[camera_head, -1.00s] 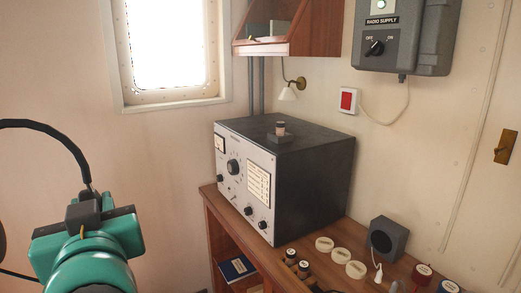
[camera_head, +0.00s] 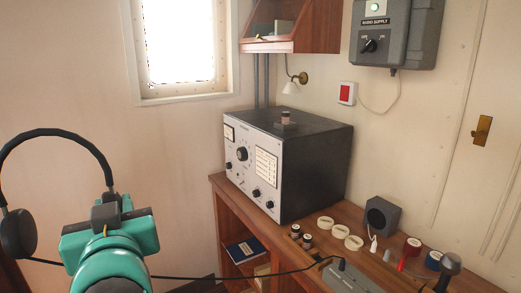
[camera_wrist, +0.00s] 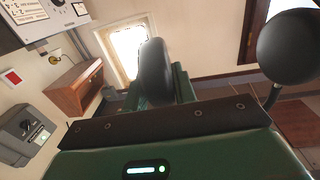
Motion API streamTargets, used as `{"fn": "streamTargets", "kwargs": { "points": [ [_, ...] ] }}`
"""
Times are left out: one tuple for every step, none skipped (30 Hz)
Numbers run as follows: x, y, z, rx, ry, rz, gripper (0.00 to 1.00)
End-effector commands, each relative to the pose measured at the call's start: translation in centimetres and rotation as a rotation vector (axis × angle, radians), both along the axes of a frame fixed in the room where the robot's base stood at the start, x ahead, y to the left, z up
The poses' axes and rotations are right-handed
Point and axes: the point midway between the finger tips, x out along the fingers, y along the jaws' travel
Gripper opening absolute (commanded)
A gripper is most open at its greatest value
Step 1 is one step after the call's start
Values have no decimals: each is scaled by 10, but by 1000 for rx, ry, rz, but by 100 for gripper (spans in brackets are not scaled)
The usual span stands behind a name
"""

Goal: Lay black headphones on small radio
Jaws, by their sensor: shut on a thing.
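The black headphones hang from my gripper (camera_head: 108,205), which is shut on one ear cup. Their headband (camera_head: 62,133) arches up to the left, and the free ear cup (camera_head: 18,234) hangs at the left edge. In the wrist view the held ear cup (camera_wrist: 153,72) is between my fingers, and the free one (camera_wrist: 290,48) is at the upper right. A black radio (camera_head: 315,165) with a silver dial front stands on the wooden desk, right of my gripper and apart from it. A small dark fitting (camera_head: 285,119) sits on its top.
The desk (camera_head: 218,181) also holds a grey speaker box (camera_head: 382,217), several pale round pieces (camera_head: 354,243), dark knobs (camera_head: 307,241) and a grey device (camera_head: 350,279). A black cord (camera_head: 200,278) runs toward it. A wooden shelf (camera_head: 322,32) hangs above the radio.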

Motion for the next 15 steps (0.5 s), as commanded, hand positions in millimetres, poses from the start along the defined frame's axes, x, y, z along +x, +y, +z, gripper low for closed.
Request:
{"fn": "streamTargets", "kwargs": {
  "points": [
    [8, -2, -5, -1, 0, -14, 11],
    [12, -3, -8, 0, 0, -21, 11],
    [18, -6, -13, -1, 0, -33, 11],
    [23, -7, -17, -2, 0, -42, 11],
    [28, -9, -22, -4, 1, -50, 11],
    [36, -11, -28, -5, 3, -63, 11],
    [41, -13, -32, -5, 3, -73, 11],
    [47, -16, -37, -4, 1, -83, 11],
    [56, -20, -44, -4, 1, -97, 11],
    [63, -23, -51, -6, 4, -108, 11],
    [70, -26, -59, -8, 6, -119, 11],
    [81, -32, -70, -8, 5, -136, 11],
    [89, -38, -78, -7, 6, -149, 11],
    [98, -43, -87, -9, 7, -163, 11],
    [109, -52, -100, -8, 5, -180, 11]
  ]
}}
